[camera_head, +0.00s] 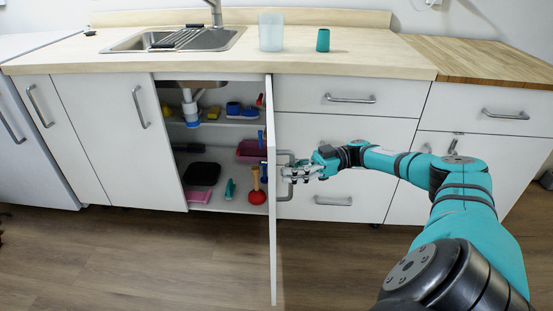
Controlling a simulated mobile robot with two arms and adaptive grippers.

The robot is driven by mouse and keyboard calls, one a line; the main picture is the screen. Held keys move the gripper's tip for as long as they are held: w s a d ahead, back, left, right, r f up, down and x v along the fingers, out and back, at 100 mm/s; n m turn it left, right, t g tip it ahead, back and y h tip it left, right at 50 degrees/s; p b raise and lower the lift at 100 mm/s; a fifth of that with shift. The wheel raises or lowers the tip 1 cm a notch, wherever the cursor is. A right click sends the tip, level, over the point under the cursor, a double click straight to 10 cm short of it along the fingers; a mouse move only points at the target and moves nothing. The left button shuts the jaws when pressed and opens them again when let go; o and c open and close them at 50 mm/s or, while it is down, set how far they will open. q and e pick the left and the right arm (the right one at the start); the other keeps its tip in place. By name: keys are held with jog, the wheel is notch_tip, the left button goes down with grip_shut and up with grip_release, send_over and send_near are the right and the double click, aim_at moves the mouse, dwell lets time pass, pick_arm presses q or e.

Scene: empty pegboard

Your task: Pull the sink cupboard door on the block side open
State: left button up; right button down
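The sink cupboard door (271,240) stands swung wide open and shows nearly edge-on, its free edge toward me. Its bar handle (291,192) is on the right-hand face of the door. My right gripper (291,173) is at this handle, with its fingers overlapping the bar. Whether they are closed around it is too small to tell. The other sink cupboard door (128,140), to the left of the opening, is shut. My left gripper is not in view.
The open cupboard holds a red plunger (257,196), a black item (201,173), a purple bin (250,151) and bottles and sponges. Shut drawers (345,130) stand right of the door. The floor ahead is clear.

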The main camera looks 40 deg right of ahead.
jog(key=shift+s+d+r, duration=0.15)
jog(key=shift+d+r, duration=0.1)
jog(key=shift+d, duration=0.3)
jog(key=c, duration=1.3)
grip_release()
jog(key=shift+a+f, duration=0.1)
jog(key=shift+f, duration=0.05)
jog(key=shift+c, duration=0.2)
jog(key=v, duration=0.7)
jog(key=shift+d, duration=0.3)
jog(key=shift+s, duration=0.15)
